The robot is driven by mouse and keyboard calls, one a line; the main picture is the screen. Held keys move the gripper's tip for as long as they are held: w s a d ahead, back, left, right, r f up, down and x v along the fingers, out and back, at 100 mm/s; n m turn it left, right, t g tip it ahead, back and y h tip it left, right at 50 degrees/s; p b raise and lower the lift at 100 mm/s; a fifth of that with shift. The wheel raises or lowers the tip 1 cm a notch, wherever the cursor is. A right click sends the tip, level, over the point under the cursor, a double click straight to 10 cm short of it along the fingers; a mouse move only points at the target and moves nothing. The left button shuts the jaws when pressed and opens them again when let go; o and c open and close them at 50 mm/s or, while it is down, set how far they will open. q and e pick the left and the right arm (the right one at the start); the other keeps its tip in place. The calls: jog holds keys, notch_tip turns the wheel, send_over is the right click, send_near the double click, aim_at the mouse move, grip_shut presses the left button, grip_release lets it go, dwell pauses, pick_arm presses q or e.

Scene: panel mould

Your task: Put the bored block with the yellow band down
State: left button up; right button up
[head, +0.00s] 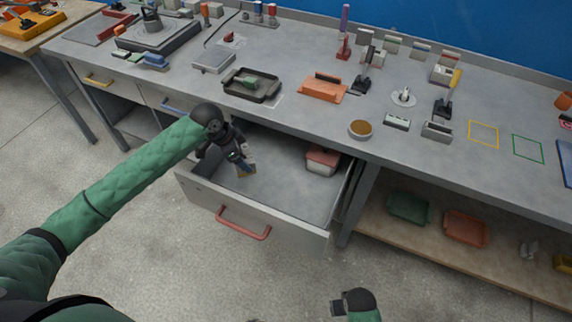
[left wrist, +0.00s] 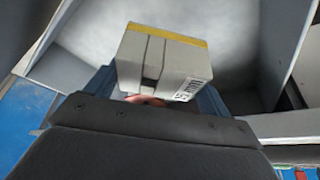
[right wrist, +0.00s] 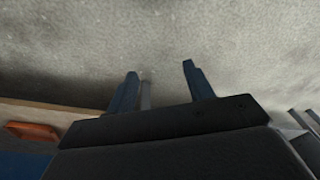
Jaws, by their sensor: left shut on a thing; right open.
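The bored block with the yellow band (left wrist: 165,65) is pale grey, with a yellow stripe along its far edge and a printed label on one side in the left wrist view. In the head view it shows as a small pale block (head: 247,168) under my left gripper (head: 241,162). My left gripper is shut on it, inside the open drawer (head: 285,190). I cannot tell whether the block touches the drawer floor. Its lower part is partly hidden by the gripper. My right gripper (right wrist: 160,88) is open and empty, over the bare floor in front of the bench.
A red and white box (head: 322,160) sits in the drawer's back right corner. The middle of the drawer floor is clear. The drawer's front wall with its red handle (head: 243,224) stands out from the bench (head: 310,115). Green (head: 408,208) and orange (head: 465,227) trays lie on the lower shelf.

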pick_arm(q)
jog(key=shift+w+a+f+m+g, duration=0.4)
jog(key=shift+w+f+m, duration=0.3)
jog(key=shift+m, duration=0.5)
jog(key=shift+w+f+m+g, duration=0.25)
jog(key=shift+w+m+g, duration=0.05)
jog(key=shift+m, duration=0.4)
jog(key=shift+f, duration=0.5)
jog(key=p, duration=0.2)
send_near(253, 181)
jog(key=shift+w+d, duration=0.2)
jog(key=shift+d, duration=0.45)
jog(key=shift+f+p, duration=0.45)
jog(key=shift+f, duration=1.45)
pick_arm(e)
notch_tip(253, 181, down, 10)
jog(key=s+d, duration=0.1)
jog(key=shift+s+d+r, duration=0.15)
jog(key=shift+s+r, duration=0.1)
jog(key=shift+s, duration=0.1)
